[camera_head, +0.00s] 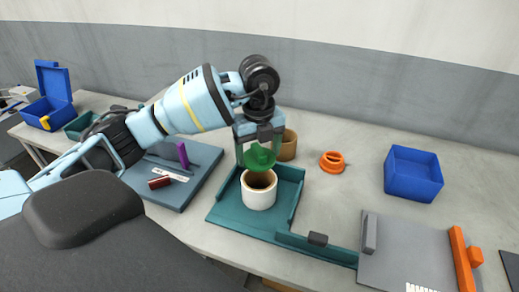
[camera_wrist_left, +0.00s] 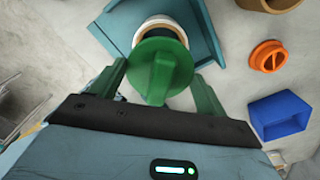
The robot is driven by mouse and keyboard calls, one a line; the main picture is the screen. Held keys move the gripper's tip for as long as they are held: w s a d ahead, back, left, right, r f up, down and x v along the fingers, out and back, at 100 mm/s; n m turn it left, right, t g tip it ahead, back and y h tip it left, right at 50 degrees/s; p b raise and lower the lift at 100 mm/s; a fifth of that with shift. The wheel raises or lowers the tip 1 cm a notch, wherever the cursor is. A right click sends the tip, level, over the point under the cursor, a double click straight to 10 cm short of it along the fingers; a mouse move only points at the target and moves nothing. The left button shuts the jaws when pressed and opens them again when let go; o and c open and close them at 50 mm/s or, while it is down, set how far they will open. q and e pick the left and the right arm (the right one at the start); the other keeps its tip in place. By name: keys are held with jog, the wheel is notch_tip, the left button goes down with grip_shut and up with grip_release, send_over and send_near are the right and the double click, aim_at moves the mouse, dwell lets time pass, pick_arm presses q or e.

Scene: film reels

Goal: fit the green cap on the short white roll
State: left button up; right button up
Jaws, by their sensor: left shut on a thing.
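The short white roll (camera_head: 258,198) stands upright with its open brown core facing up, in the teal holder (camera_head: 290,186). The green cap (camera_head: 260,160) is held in my left gripper (camera_head: 259,152), just above the roll and over its back part. In the left wrist view the green cap (camera_wrist_left: 160,72), with a raised grip bar, sits between the fingers of the left gripper (camera_wrist_left: 162,85). It covers most of the white roll (camera_wrist_left: 158,25) there. A gap shows between cap and roll in the head view. My right gripper is out of view.
A tan roll (camera_head: 289,148) stands behind the holder. An orange cap (camera_head: 332,162) and an open blue bin (camera_head: 413,176) are to the right. A grey board (camera_head: 405,255) is at the front right, a blue-grey tray (camera_head: 180,195) at left. Bare table lies around the orange cap.

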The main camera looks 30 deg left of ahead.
aim_at(259, 167)
pick_arm(q)
jog(key=shift+f+b, duration=0.9)
jog(key=shift+f, duration=1.1)
jog(key=shift+f+b, duration=0.45)
jog(key=shift+f, duration=0.3)
jog(key=shift+w, duration=0.1)
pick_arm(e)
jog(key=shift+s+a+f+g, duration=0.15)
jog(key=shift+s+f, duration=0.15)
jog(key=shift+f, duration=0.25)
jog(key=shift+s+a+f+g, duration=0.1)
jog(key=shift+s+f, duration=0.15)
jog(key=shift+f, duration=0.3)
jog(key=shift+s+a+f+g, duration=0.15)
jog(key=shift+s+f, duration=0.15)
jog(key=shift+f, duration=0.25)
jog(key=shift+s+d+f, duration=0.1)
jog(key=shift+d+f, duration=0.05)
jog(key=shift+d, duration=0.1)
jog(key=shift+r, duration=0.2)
pick_arm(q)
jog(key=shift+p, duration=0.3)
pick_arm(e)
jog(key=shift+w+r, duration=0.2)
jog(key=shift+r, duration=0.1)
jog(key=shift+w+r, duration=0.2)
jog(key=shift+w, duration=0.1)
